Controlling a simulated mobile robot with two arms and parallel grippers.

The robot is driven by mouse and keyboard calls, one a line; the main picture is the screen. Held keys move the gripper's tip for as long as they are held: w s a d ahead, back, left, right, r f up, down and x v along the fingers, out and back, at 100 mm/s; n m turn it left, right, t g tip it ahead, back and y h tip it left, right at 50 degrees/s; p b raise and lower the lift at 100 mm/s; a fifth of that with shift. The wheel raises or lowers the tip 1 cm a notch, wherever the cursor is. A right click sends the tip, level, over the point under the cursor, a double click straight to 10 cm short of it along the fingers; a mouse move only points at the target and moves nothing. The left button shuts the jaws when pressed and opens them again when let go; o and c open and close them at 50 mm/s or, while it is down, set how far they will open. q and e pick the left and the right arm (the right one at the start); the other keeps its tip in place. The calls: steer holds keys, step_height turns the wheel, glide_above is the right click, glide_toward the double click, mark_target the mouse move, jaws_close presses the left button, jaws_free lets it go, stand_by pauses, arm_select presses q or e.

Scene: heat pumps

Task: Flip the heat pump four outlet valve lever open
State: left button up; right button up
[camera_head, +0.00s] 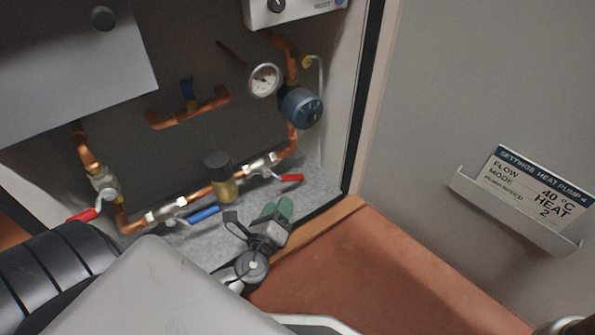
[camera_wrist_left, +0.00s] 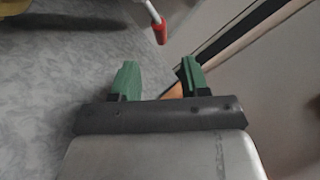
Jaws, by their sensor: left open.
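In the head view, a valve (camera_head: 262,163) with a red-tipped lever (camera_head: 288,178) sits at the right of the lower copper pipe. The lever points right, roughly along the floor of the cabinet. My left gripper (camera_head: 273,212) has green fingertips and is just below and in front of this lever, over the cabinet's front edge. In the left wrist view my left gripper (camera_wrist_left: 160,82) is open and empty. The red lever tip (camera_wrist_left: 160,31) shows ahead of the gap between the fingers, apart from them. No label shows which valve is the outlet valve. My right gripper does not show.
Another red lever (camera_head: 82,215) is at the lower left, and a blue lever (camera_head: 203,214) is left of my gripper. A brass part with a black cap (camera_head: 219,173), a blue-grey pump (camera_head: 301,107) and a gauge (camera_head: 265,80) are close by. A settings card (camera_head: 535,185) hangs at right.

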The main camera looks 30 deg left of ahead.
mark_target(291, 178)
arm_select(q)
steer(key=b+x, duration=0.2)
steer(key=x, duration=0.8)
jaws_close()
